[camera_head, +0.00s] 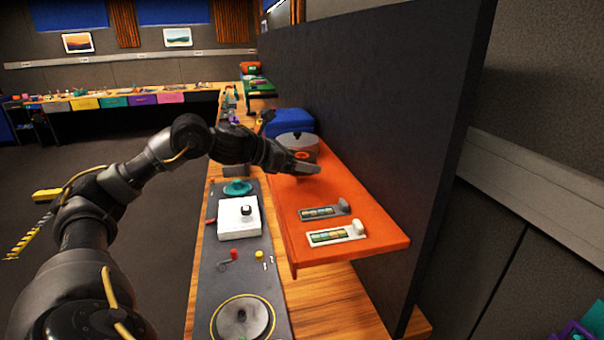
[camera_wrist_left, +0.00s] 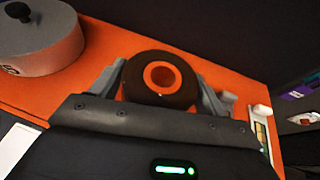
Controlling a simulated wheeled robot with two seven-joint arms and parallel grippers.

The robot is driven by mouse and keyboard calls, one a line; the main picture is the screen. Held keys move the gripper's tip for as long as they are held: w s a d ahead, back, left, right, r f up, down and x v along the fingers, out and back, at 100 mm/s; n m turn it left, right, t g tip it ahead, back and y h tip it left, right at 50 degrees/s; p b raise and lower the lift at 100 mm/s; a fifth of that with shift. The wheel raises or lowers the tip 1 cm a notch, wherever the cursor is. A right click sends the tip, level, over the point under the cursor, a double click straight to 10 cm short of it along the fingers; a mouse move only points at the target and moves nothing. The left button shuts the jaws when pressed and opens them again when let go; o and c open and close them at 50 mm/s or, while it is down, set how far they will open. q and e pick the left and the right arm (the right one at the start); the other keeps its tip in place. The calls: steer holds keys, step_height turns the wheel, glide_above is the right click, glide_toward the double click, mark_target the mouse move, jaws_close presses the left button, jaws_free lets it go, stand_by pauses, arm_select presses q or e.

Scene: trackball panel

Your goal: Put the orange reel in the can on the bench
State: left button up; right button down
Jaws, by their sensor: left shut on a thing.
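The reel (camera_wrist_left: 137,85), a dark ring with an orange centre, sits between the fingers of my left gripper (camera_wrist_left: 160,82) in the wrist view. The gripper is shut on it, over the orange shelf; whether the reel touches the shelf I cannot tell. In the head view the left gripper (camera_head: 308,168) is at the far part of the shelf, with the reel partly hidden. A round grey container (camera_head: 297,140) with a black knob on its lid stands just beyond; it also shows in the wrist view (camera_wrist_left: 45,55). I cannot tell if this is the can. My right gripper is out of view.
The orange shelf (camera_head: 345,250) carries two small level-like devices (camera_head: 325,212) near its front. A dark partition (camera_head: 370,110) rises along its right side. Below left, the wooden bench (camera_head: 200,285) has a dark mat with a white box (camera_head: 238,222) and a round disc (camera_head: 242,318).

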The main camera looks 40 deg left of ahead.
mark_target(302, 184)
arm_select(q)
steer(key=shift+w+a+f, duration=0.1)
steer(key=shift+w+f, duration=0.25)
steer(key=shift+f, duration=0.05)
steer(key=shift+w+a+f+p, duration=0.15)
steer(key=shift+f+p, duration=0.2)
steer(key=shift+f, duration=0.6)
steer(key=shift+w+a+f+p, duration=0.15)
steer(key=shift+f+p, duration=0.2)
steer(key=shift+f, duration=0.55)
steer(key=shift+s, duration=0.1)
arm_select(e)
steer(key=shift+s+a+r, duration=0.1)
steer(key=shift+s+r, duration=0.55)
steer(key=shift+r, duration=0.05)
arm_select(q)
steer(key=shift+d, duration=0.1)
steer(key=shift+f, duration=0.15)
steer(key=o, duration=1)
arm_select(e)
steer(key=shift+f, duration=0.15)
